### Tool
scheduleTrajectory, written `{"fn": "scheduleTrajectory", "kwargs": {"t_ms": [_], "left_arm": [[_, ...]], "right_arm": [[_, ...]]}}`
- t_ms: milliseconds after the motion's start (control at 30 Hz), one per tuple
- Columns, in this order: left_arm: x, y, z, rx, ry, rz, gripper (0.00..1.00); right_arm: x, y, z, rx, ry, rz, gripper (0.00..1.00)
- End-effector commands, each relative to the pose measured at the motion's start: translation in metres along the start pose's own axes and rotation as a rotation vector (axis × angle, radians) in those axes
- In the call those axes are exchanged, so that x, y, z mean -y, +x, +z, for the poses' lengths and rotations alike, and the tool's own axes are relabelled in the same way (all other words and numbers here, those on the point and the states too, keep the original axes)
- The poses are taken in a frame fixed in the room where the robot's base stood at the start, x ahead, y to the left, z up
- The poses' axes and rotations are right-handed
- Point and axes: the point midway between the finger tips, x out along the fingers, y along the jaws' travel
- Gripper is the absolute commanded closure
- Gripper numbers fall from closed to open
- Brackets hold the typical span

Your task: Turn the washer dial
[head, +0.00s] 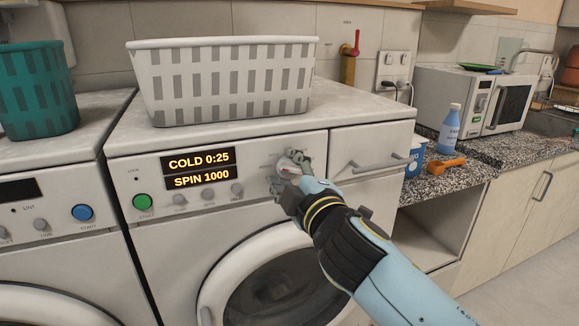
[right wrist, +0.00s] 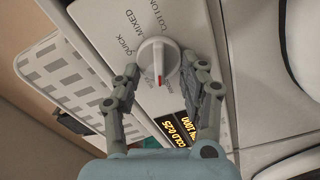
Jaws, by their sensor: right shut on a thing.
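The washer (head: 246,145) is white and stands in the middle of the head view. Its display (head: 198,169) reads COLD 0:25 and SPIN 1000. The white dial (head: 290,165) is on the washer's front panel, right of the display, and is partly hidden by my gripper in the head view. In the right wrist view the dial (right wrist: 158,62) shows a red mark on its grip, with labels QUICK, MIXED and COTTON around it. My right gripper (head: 291,170) is at the dial, its two fingers on either side, shut on it. My left gripper is not in view.
A white laundry basket (head: 225,75) stands on the washer. A teal basket (head: 38,92) stands on the machine at left. A blue bottle (head: 450,128), a blue tub (head: 415,158) and an orange scoop (head: 446,166) are on the counter at right, near the microwave (head: 484,98).

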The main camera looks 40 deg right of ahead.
Motion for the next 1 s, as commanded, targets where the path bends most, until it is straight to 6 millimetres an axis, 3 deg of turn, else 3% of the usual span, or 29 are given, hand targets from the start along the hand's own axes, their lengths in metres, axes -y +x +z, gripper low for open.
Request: {"fn": "scheduleTrajectory", "kwargs": {"t_ms": [600,1000], "left_arm": [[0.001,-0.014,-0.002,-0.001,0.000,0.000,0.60],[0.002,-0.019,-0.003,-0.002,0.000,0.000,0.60]], "right_arm": [[0.006,0.000,0.002,0.000,-0.578,-0.001,0.89],[0.009,0.000,0.004,0.000,-0.841,-0.001,0.89]]}}
